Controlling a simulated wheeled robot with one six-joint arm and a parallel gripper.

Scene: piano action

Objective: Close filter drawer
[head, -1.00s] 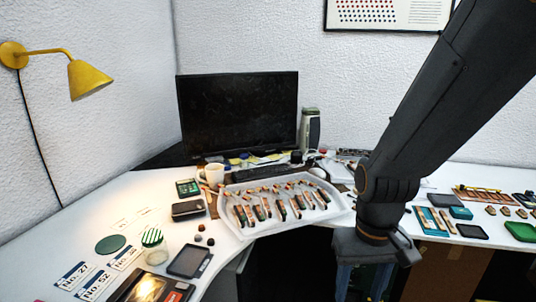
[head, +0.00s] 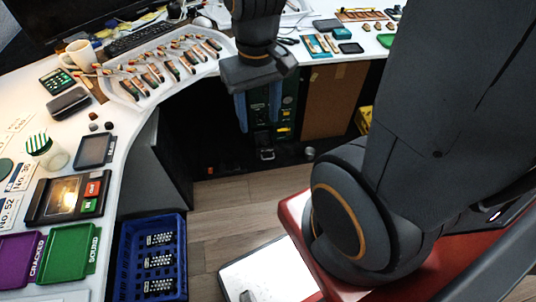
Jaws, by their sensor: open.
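My gripper (head: 258,106) points down in front of a dark green unit (head: 262,132) under the desk, in the upper middle of the head view. Its fingers are apart and I see nothing between them. The unit has yellow labels and a small grey-and-black part (head: 266,154) low on its front. I cannot tell for sure which part is the filter drawer or how far it stands out. My gripper hides much of the unit's upper front. I cannot tell whether the fingers touch it.
The curved white desk (head: 130,130) holds a tray (head: 190,77) of piano action parts, a mug (head: 80,55) and a screen box (head: 65,197). A blue crate (head: 150,258) stands at lower left. A brown panel (head: 335,100) stands right of the unit. Wooden floor (head: 230,215) is open between.

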